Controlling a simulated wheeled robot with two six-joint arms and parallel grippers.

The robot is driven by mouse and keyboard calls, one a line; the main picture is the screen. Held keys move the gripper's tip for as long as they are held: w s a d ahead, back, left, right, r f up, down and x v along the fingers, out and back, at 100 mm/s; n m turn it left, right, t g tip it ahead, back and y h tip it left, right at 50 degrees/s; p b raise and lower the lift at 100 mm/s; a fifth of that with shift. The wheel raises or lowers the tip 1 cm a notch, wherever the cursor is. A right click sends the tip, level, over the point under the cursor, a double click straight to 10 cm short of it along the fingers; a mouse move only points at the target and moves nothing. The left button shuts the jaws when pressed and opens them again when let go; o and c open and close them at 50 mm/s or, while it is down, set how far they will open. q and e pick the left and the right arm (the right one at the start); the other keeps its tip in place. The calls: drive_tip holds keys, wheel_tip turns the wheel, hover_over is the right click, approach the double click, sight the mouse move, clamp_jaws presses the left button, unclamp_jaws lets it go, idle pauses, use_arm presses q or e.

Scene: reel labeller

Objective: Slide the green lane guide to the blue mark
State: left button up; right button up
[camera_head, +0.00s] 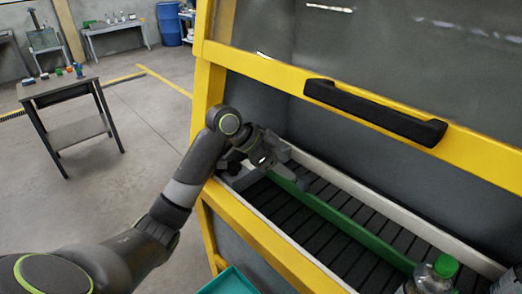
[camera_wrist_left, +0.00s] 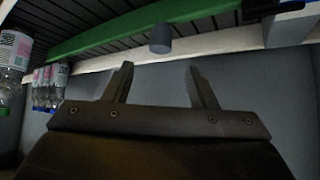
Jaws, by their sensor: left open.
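The green lane guide (camera_head: 345,222) is a long bar lying along the dark slatted conveyor bed inside the yellow-framed machine. It also crosses the top of the left wrist view (camera_wrist_left: 130,25). A short grey cylinder (camera_wrist_left: 161,38), perhaps its knob, shows by the guide. My left gripper (camera_head: 287,172) is at the far end of the guide, over the bed. In the left wrist view its two fingers (camera_wrist_left: 160,82) are apart with nothing between them, and the grey cylinder lies beyond the tips. I cannot make out the blue mark. My right gripper is not in view.
A bottle with a green cap (camera_head: 445,266) stands at the bed's near end; several bottles (camera_wrist_left: 48,85) show in the left wrist view. Pale rails edge the bed. A raised cover with a black handle (camera_head: 375,110) hangs above. A teal bin (camera_head: 230,282) sits below.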

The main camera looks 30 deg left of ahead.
use_arm(q)
drive_tip(key=b+v, duration=0.1)
drive_tip(key=v, duration=0.7)
drive_tip(key=shift+s+r, duration=0.15)
drive_tip(key=shift+r, duration=0.05)
drive_tip(key=shift+a, duration=0.15)
